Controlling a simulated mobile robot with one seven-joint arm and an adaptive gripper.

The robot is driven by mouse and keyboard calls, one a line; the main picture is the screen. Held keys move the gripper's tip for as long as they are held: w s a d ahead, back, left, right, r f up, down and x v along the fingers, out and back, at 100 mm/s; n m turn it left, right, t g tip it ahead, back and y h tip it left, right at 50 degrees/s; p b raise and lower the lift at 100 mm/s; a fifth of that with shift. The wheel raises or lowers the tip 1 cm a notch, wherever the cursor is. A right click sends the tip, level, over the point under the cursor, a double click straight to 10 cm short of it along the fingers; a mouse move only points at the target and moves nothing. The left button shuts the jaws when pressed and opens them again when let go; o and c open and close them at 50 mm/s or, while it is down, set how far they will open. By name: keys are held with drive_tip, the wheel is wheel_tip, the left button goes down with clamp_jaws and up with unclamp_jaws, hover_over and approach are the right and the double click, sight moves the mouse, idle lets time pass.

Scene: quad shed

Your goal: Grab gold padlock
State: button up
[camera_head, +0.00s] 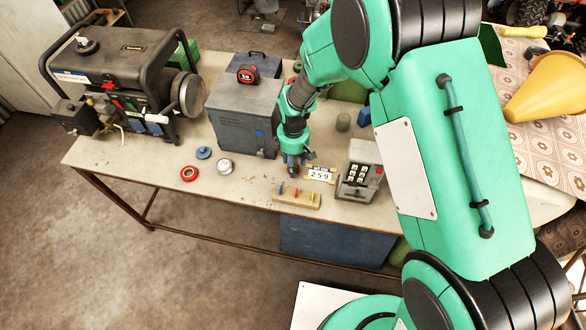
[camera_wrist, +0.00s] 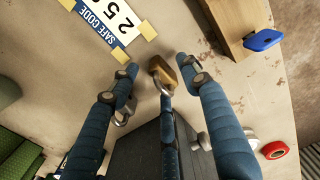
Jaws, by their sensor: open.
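The gold padlock (camera_wrist: 161,68) lies on the worktable in the wrist view, its body toward the top and its silver shackle pointing down the picture. My gripper (camera_wrist: 160,84) is open, with blue fingers on the left and right of the padlock and a third finger close by the shackle. Whether any finger touches it I cannot tell. In the head view my gripper (camera_head: 292,168) points down at the table in front of the grey metal box; the padlock cannot be made out there.
A wooden key rack (camera_head: 297,198) lies in front. The grey metal box (camera_head: 243,117) is behind left. A red tape roll (camera_head: 189,174) lies left. A silvery metal piece (camera_wrist: 122,117) lies by the left finger.

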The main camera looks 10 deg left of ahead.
drive_tip(key=shift+f, duration=0.7)
drive_tip(key=shift+c, duration=0.5)
clamp_jaws()
